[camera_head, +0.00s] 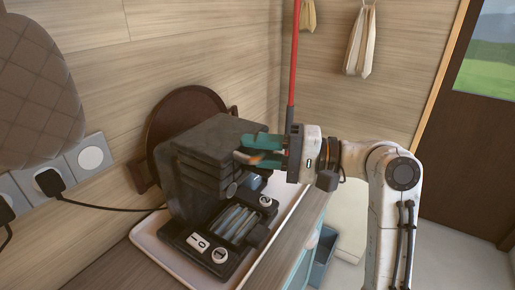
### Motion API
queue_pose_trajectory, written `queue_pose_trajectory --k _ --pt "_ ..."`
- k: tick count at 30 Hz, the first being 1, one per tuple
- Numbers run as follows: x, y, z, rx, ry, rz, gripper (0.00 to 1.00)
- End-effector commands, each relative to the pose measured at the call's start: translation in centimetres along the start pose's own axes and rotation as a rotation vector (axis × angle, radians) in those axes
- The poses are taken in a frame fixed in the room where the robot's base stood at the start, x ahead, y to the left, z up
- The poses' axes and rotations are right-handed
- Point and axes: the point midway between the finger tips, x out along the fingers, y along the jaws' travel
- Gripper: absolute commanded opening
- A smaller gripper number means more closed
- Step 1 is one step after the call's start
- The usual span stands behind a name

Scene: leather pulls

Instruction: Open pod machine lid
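The pod machine (185,215) is dark grey and boxy, and it stands on a white tray beside the wall. Its lid (212,138) is the thick top part, which lies about level; I cannot tell whether it is fully closed. A small tan pull (250,157) shows at the lid's right side. My gripper (245,148) comes from the right, its teal fingers at the pull and close against the lid's right edge. A gap shows between the fingers with the tan piece near it. Whether they grip it is unclear.
A white tray (268,233) holds the machine. A round brown board (178,112) leans behind it. A red pole (294,55) stands behind my gripper. A quilted mitt (38,90) hangs at left, above a plugged cord (110,208). A blue bin (322,262) is on the floor.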

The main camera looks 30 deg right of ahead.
Motion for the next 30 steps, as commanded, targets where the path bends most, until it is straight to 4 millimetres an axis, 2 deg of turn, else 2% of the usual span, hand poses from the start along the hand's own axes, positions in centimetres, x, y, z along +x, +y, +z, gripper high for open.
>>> queue_pose_trajectory --k 5,13,30 --pt "-0.01 0.00 0.00 0.000 0.000 0.000 0.26" --pt "-0.04 0.00 0.00 0.000 0.000 0.000 0.00" --pt "0.19 -0.51 -0.28 0.005 0.000 0.012 0.00"
